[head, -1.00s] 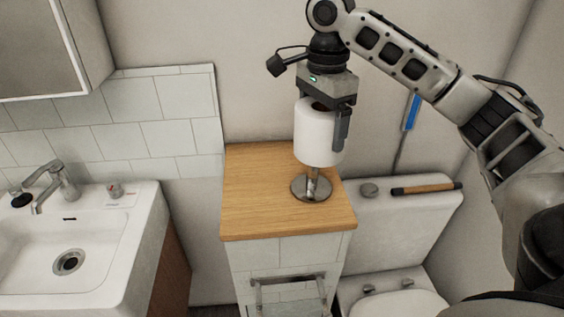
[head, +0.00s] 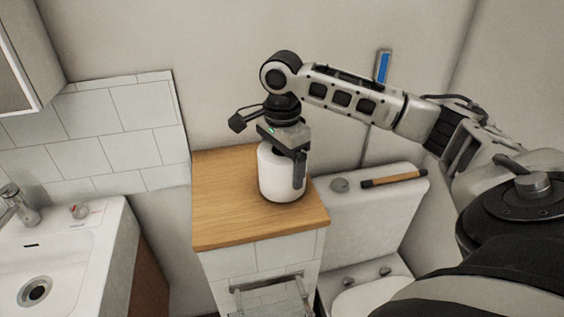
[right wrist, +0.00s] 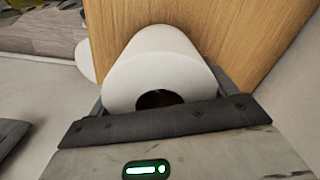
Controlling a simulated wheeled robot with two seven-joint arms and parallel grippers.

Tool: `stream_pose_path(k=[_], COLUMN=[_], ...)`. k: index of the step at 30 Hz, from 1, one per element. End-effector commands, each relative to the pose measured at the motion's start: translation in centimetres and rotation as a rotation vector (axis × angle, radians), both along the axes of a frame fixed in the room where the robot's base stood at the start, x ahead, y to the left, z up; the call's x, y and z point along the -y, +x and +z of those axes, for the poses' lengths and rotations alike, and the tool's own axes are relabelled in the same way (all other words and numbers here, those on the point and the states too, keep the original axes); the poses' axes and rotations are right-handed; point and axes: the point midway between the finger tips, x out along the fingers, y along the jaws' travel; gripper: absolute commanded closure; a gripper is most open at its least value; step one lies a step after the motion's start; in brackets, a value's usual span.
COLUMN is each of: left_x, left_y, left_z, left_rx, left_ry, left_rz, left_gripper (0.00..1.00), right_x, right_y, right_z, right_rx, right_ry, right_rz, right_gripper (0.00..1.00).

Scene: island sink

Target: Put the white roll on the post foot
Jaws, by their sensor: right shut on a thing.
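The white roll (head: 277,180) stands upright, low over the wooden top (head: 225,215) of the tiled block, where the post foot is. The roll hides the post and its round metal foot; I cannot tell whether it rests fully on the foot. My right gripper (head: 284,160) comes from above and is shut on the roll, with one dark finger along its right side. In the right wrist view the roll (right wrist: 165,50) sits between the fingers, its dark core hole facing the camera. My left gripper is out of view.
A sink (head: 70,240) is at the left. A toilet cistern (head: 375,205) with a wooden-handled object (head: 394,177) on its lid is at the right. A wall is close behind. The wooden top's left and front parts are clear.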

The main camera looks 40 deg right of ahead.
Motion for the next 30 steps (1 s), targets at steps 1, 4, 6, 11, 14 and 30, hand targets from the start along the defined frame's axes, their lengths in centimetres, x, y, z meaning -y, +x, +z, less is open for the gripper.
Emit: stream_pose_path(k=[1, 4, 6, 11, 14, 30], left_x=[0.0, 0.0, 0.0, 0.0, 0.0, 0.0], left_y=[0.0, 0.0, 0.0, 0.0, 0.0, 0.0], left_z=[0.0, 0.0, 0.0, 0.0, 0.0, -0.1], left_rx=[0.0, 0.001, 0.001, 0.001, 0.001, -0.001], left_ry=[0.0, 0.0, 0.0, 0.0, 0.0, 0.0], left_rz=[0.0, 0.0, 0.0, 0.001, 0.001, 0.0], left_gripper=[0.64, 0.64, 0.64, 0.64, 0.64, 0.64], right_x=[0.0, 0.0, 0.0, 0.0, 0.0, 0.0], right_y=[0.0, 0.0, 0.0, 0.0, 0.0, 0.1], right_z=[0.0, 0.0, -0.2, -0.3, -0.2, 8.4], right_rx=[0.001, 0.0, -0.001, -0.001, -0.001, 0.007], right_ry=[0.0, 0.0, 0.0, 0.0, 0.0, 0.0], right_rz=[0.0, -0.001, -0.001, -0.001, 0.0, -0.001], right_gripper=[0.41, 0.41, 0.41, 0.0, 0.0, 0.0])
